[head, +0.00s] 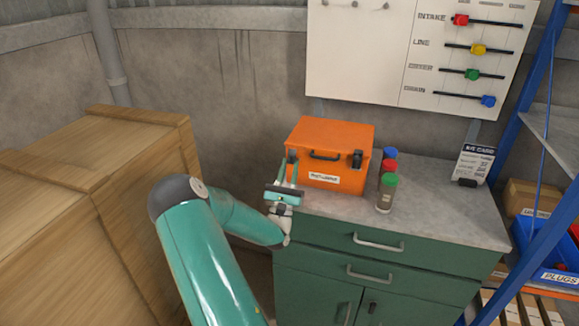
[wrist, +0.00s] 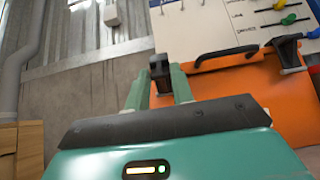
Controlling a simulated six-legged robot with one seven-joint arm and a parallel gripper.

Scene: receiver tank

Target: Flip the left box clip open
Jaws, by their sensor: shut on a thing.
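The orange box (head: 334,150) stands on the grey top of the green cabinet, with its lid down. It also shows in the wrist view (wrist: 230,95). Its left clip (wrist: 160,72) is black and sits at the front left of the lid. Its right clip (head: 357,159) is black and stands apart from my gripper. A black handle (head: 325,156) lies between the clips. My gripper (head: 291,170) is at the left front of the box, its two teal fingers shut on the left clip. The fingers hide part of the clip.
Three capped jars, blue, red and green (head: 387,195), stand just right of the box. A card in a stand (head: 473,163) is farther right. Wooden crates (head: 110,180) are at left. A panel with coloured sliders (head: 450,55) hangs behind. The counter's right part (head: 440,215) is clear.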

